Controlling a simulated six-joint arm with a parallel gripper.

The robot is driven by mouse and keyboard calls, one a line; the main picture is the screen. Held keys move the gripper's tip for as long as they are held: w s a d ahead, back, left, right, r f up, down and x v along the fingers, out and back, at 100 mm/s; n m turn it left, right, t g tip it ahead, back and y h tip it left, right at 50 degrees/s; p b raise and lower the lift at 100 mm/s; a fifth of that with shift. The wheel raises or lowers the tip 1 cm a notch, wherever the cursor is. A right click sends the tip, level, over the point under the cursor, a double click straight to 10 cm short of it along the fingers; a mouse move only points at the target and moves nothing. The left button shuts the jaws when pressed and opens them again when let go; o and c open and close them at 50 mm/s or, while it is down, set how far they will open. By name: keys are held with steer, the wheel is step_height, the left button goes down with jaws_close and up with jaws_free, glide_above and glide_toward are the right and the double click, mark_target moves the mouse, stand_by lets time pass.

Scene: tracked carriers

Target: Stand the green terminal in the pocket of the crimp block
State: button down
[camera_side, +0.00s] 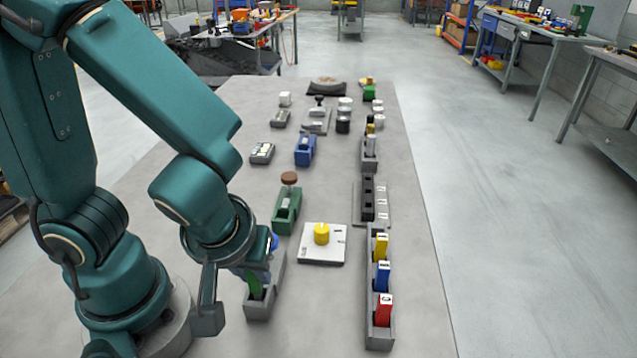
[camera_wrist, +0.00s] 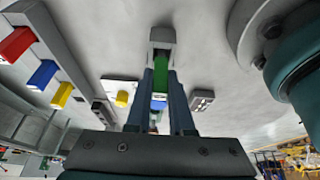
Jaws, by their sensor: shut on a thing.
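The green terminal (camera_side: 256,289) is between the fingers of my gripper (camera_side: 250,272), which is shut on it. In the wrist view the green terminal (camera_wrist: 160,76) shows between the two dark fingertips (camera_wrist: 161,82). It looks tilted in the side view. Its lower end is at the open end of a grey block (camera_side: 258,311), which seems to be the crimp block. The grey block (camera_wrist: 162,34) also shows at the top middle of the wrist view. I cannot tell how deep the terminal sits in the pocket or whether it touches the walls.
A grey rack (camera_side: 370,335) with yellow, blue and red pieces stands to the right. A pale plate (camera_side: 320,258) with a yellow knob (camera_side: 321,233) and a green fixture (camera_side: 287,212) stand behind the gripper. Bare table lies between the grey block and the rack.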

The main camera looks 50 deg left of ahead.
steer(key=shift+f, duration=0.25)
stand_by(0.3)
steer(key=c, duration=0.7)
jaws_free()
steer(key=o, duration=0.5)
steer(key=shift+c, duration=0.2)
steer(key=shift+r, duration=0.1)
steer(key=shift+r, duration=3.4)
